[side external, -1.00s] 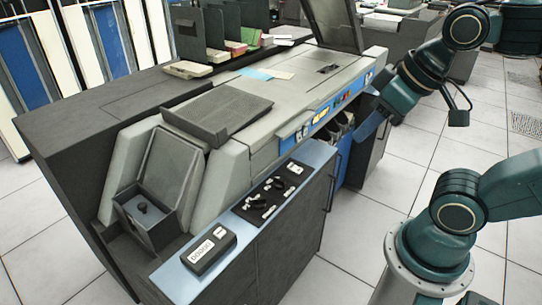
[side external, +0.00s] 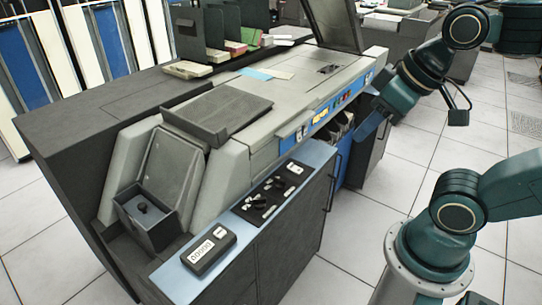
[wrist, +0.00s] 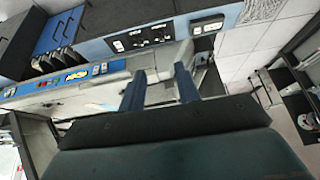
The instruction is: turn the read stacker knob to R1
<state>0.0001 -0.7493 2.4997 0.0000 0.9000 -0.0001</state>
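The knob panel (side external: 268,199) is a black plate on the blue-topped ledge of the card machine, with two dark knobs. One knob (side external: 277,183) is farther back and one knob (side external: 258,201) is nearer the front. Their labels are too small to read, so I cannot tell which is the read stacker knob or where it points. The panel also shows at the top of the wrist view (wrist: 142,39). My gripper (wrist: 159,88) is open and empty, its two blue-grey fingers apart. In the side view my gripper (side external: 373,118) hangs beyond the machine's right side, away from the knobs.
A black counter box (side external: 208,249) sits on the ledge in front of the knobs. A grey bin (side external: 150,212) stands left of it. A blue strip of lit buttons (side external: 322,116) runs along the upper machine. Open floor lies right of the cabinet.

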